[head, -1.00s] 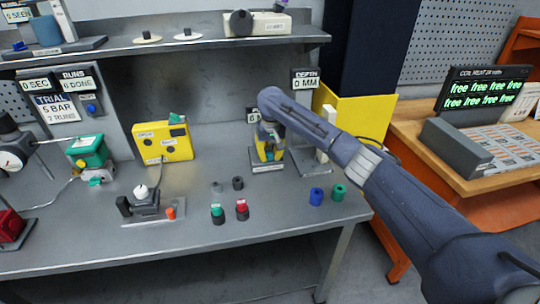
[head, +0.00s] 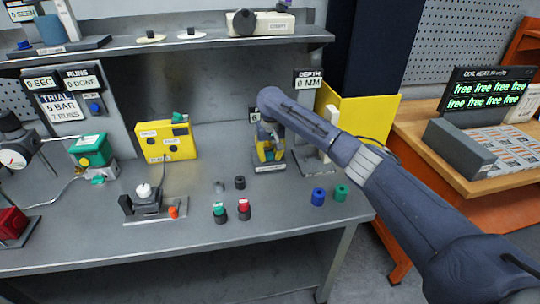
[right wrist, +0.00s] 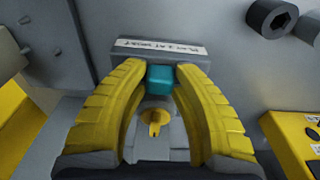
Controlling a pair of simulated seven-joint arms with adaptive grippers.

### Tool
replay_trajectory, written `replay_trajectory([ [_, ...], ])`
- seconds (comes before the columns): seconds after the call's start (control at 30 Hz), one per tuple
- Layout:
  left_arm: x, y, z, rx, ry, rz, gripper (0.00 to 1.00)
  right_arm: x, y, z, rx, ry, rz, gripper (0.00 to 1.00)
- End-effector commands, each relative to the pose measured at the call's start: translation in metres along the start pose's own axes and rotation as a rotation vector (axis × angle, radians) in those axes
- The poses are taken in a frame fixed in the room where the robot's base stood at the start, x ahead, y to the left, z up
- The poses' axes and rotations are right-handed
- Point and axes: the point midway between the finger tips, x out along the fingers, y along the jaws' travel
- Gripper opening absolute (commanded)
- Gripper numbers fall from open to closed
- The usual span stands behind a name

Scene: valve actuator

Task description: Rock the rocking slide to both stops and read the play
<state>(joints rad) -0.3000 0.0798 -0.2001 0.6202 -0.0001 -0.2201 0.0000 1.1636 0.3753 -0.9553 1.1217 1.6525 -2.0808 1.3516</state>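A small fixture with a labelled grey base (head: 270,168) stands near the back of the bench, below my right gripper (head: 268,150). In the right wrist view, my right gripper (right wrist: 159,72) has its yellow fingers on both sides of a teal block (right wrist: 159,80), with the tips against it or very near it. The block looks like the rocking slide. A small yellow pointer-like part (right wrist: 155,122) lies between the fingers on a grey round piece. The label behind (right wrist: 160,47) begins with "PLAY"; its value is too blurred to read surely. My left gripper is out of view.
A yellow box (head: 166,142) stands left of the fixture and a white upright post (head: 327,125) right of it. Several small coloured cylinders, including a blue one (head: 318,197), stand nearer the front. A depth display (head: 308,80) reads 0 MM.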

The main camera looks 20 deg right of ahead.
Motion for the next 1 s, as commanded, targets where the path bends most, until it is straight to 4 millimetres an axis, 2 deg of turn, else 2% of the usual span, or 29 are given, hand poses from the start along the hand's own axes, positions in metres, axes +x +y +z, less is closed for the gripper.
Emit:
replay_trajectory([
  [0.03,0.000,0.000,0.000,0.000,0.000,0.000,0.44,0.000,0.000,0.000,0.000,0.000,0.000,0.33],
  [0.2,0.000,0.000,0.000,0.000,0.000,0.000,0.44,0.000,0.000,0.000,0.000,0.000,0.000,0.51],
  [0.43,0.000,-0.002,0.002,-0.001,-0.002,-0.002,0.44,-0.001,0.000,0.000,0.000,0.000,-0.001,0.51],
  [0.57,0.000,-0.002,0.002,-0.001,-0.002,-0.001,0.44,-0.008,0.000,-0.001,0.000,0.002,0.000,0.51],
  [0.67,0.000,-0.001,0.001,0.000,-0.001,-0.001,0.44,-0.020,0.000,-0.001,-0.001,0.002,0.000,0.51],
  [1.0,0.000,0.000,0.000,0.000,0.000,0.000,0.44,-0.080,0.000,-0.001,-0.001,0.003,0.001,0.51],
])
